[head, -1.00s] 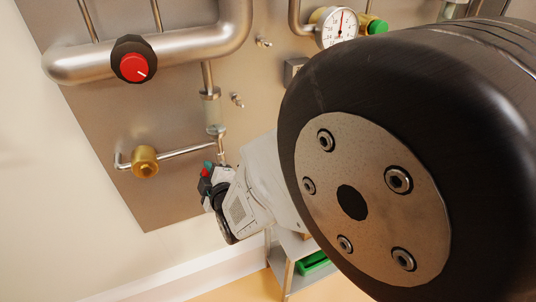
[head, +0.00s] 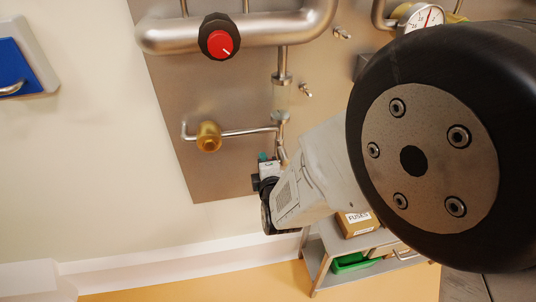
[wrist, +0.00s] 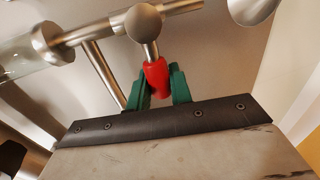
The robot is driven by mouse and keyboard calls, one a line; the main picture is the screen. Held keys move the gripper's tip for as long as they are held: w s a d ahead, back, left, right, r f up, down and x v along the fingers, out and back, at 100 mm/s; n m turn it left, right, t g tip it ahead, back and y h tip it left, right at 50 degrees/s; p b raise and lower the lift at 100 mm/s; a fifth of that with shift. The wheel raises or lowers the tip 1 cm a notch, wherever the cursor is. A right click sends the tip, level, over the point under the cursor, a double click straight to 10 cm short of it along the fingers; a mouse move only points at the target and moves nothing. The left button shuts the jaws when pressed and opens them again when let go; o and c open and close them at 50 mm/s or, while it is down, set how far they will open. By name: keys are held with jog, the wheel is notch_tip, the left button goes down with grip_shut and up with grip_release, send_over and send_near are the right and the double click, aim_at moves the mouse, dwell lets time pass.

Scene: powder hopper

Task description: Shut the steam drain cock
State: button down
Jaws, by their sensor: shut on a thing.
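The drain cock's round grey body (wrist: 143,23) sits on a steel pipe in the wrist view. A short stem runs from it to a red handle (wrist: 157,77), which stands across the pipe line. My gripper (wrist: 160,92) has its green fingers closed on the red handle, one on each side. In the head view my gripper (head: 265,167) is at the lower end of the vertical pipe, below the sight glass (head: 282,98). The red handle and the cock itself are too small or hidden to make out there.
A red-capped knob (head: 219,38) is on the thick pipe above. A brass valve (head: 209,137) is on the side pipe to the left. A dial gauge (head: 420,17) is at the upper right. A cart (head: 318,262) with a green tray (head: 352,262) stands below. A blue panel (head: 18,58) hangs at far left.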

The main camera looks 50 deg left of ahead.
jog(key=shift+f, duration=0.1)
jog(key=c, duration=1.3)
grip_release()
jog(key=v, duration=0.7)
jog(key=shift+s+d, duration=0.2)
jog(key=shift+d, duration=0.15)
